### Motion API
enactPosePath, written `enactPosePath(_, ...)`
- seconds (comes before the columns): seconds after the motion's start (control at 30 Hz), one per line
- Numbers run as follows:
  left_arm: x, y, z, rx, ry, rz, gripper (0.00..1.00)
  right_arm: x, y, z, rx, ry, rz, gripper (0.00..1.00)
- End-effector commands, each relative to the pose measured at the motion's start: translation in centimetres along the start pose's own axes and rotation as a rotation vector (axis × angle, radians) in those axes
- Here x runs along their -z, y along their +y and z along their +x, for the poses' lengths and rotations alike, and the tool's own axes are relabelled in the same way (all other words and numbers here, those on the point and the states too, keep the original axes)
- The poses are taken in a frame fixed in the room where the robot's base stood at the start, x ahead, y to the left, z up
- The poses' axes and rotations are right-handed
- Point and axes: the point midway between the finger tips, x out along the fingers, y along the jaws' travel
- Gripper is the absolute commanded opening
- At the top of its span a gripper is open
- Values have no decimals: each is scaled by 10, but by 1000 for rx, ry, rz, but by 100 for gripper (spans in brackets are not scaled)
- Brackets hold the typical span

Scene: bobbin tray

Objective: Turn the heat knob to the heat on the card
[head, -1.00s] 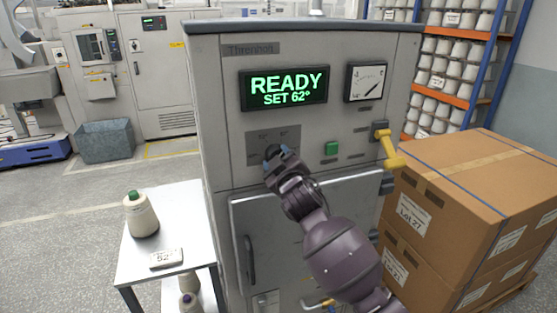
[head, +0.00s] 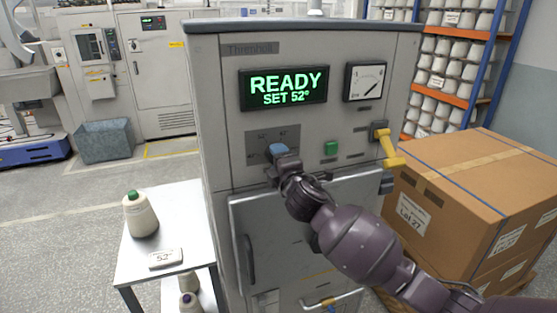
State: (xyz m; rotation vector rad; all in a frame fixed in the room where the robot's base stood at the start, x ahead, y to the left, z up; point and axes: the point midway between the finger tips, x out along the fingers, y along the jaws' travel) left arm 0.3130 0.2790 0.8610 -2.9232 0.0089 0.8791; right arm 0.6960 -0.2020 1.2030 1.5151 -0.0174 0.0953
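The grey cabinet's display (head: 284,88) reads "READY SET 52°" in green. The card (head: 166,259) lies on the white side table and appears to read 52°. The heat knob sits on the darker dial plate (head: 292,136) below the display; my fingers hide it. My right gripper (head: 277,151), with blue fingertips, is at the knob and appears closed around it, one finger covering the other. My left gripper is not in view.
A green button (head: 331,148) and a yellow lever (head: 388,147) are right of the dial. A yarn cone (head: 140,214) stands on the side table (head: 190,210). Stacked cardboard boxes (head: 470,190) stand close on the right.

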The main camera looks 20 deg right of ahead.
Motion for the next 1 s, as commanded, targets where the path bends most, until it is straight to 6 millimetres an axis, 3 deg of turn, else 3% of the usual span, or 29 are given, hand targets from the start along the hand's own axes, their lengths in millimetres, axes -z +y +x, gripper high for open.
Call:
enactPosePath(0.4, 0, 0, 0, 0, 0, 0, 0, 0, 1, 0, 2, 18, -227, 28)
enactPosePath(1.0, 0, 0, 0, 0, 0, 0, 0, 0, 0, 0, 3, 21, -271, 28)
